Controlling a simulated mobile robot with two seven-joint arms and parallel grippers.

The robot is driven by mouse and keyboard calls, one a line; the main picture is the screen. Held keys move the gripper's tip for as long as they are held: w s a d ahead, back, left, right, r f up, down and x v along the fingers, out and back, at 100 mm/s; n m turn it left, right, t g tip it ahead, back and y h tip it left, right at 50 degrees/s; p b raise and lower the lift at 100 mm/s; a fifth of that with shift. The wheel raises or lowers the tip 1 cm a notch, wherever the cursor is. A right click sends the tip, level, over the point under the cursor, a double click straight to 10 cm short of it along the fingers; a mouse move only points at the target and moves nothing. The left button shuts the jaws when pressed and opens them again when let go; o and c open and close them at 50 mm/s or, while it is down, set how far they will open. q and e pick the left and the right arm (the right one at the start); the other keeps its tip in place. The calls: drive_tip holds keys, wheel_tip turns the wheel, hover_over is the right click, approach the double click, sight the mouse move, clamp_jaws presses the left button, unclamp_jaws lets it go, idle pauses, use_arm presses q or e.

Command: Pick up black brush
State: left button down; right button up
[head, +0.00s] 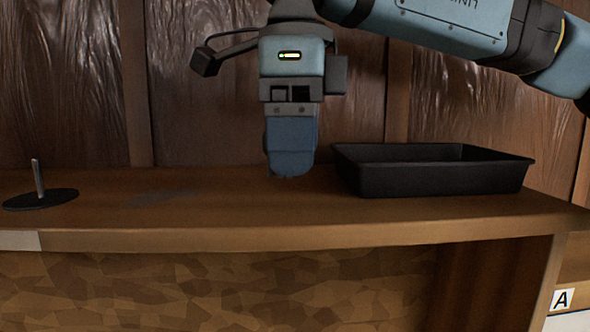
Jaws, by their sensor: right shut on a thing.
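My right gripper (290,172) comes down from above at the middle of the head view, with its fingertips low over the wooden counter. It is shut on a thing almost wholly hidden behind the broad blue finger. Only a small dark bit shows at the finger's lower edge, and I cannot tell whether it is the black brush. No black brush shows clearly anywhere else in the view. I cannot tell whether the held thing touches the counter. My left gripper is not in view.
A black open tray (445,180) stands on the wooden counter (240,222), right of my right gripper. A dark disc with an upright metal rod (38,180) is at the far left. A dark panelled wall (190,110) rises behind. The counter between disc and gripper is clear.

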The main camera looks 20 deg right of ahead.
wheel_tip(320, 180, up, 17)
drive_tip(key=p, duration=0.1)
drive_tip(key=shift+o, duration=1.3)
drive_tip(key=shift+c, duration=0.9)
